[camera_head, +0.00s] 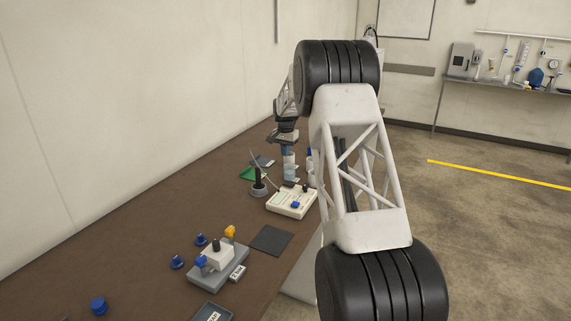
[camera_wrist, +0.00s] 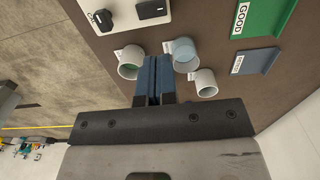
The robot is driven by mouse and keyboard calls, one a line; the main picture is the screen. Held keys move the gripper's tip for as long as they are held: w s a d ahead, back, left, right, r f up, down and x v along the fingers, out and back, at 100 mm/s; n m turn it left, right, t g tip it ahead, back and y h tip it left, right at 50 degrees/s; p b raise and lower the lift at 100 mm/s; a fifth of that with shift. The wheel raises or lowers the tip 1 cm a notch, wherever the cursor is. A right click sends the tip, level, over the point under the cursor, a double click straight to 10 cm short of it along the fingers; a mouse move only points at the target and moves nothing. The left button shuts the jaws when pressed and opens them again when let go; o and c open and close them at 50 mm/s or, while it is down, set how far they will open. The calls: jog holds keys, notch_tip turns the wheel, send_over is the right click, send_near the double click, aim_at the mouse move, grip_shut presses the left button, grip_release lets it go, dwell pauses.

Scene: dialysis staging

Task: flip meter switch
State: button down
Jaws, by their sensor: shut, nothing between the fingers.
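A white box-shaped meter (camera_head: 291,203) stands on the brown table in the head view, just nearer than my gripper. A white panel at the top edge of the wrist view carries a black knob (camera_wrist: 103,19) and a black switch (camera_wrist: 152,9); the frame cuts it off. I cannot tell which way the switch is set. My gripper (camera_wrist: 153,62) has its blue fingers together and empty, apart from the panel. In the head view my gripper (camera_head: 288,150) is over the far part of the table.
Several pale cups stand close around the fingers, including one at left (camera_wrist: 130,62), one bluish (camera_wrist: 183,54) and one at right (camera_wrist: 205,83). A green tray marked GOOD (camera_wrist: 262,20) and a blue tray (camera_wrist: 255,62) lie at right. A grey fixture (camera_head: 215,266) stands nearer on the table.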

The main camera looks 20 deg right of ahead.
aim_at(289, 184)
notch_tip(289, 184, down, 14)
jog(key=shift+r, duration=0.2)
dwell(0.5)
jog(key=shift+f, duration=0.1)
jog(key=shift+w+a+f, duration=0.1)
dwell(0.4)
jog(key=shift+s+d+r, duration=0.35)
jog(key=shift+s+d, duration=0.2)
jog(key=shift+r, duration=0.1)
dwell(0.5)
